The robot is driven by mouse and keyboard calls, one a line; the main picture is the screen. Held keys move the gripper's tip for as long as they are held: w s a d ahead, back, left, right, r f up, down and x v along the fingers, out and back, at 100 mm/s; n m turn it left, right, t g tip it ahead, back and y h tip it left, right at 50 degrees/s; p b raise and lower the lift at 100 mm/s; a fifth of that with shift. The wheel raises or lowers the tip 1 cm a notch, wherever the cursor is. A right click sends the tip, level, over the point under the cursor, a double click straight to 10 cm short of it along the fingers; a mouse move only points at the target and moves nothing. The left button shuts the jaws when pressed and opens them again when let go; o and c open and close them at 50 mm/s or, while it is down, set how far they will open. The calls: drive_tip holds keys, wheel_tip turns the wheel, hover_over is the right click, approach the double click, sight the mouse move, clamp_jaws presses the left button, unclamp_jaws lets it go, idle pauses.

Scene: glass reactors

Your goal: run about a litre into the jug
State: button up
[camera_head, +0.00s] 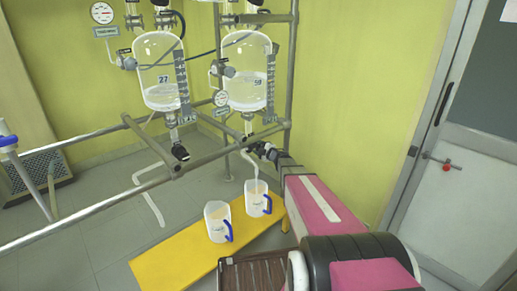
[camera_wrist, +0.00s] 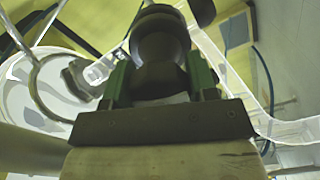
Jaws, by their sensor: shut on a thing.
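Two clear jugs with blue handles stand on a yellow board (camera_head: 165,268). The right jug (camera_head: 251,200) is under the white outlet pipe (camera_head: 252,165) of the right glass reactor (camera_head: 245,75). The left jug (camera_head: 216,224) stands nearer, apart from any pipe. I cannot tell how much liquid is in either jug. My gripper (camera_head: 264,150) is at the outlet below the right reactor, shut on a dark valve handle. In the wrist view the dark round handle (camera_wrist: 160,50) sits between the green finger pads. The valve's setting cannot be read.
The left glass reactor (camera_head: 160,75), labelled 27, has its own valve (camera_head: 180,152) and outlet pipe (camera_head: 150,205). Grey frame rails (camera_head: 85,213) cross in front of the reactors. A white door (camera_head: 450,170) is at the right. The grey floor at the left is mostly clear.

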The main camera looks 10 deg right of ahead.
drive_tip(key=n, duration=0.3)
drive_tip(key=shift+n, duration=2.3)
drive_tip(key=shift+s, duration=0.1)
drive_tip(key=o, duration=0.9)
drive_tip(key=v, duration=1)
drive_tip(key=shift+s+d, duration=0.25)
drive_tip(key=shift+s, duration=0.1)
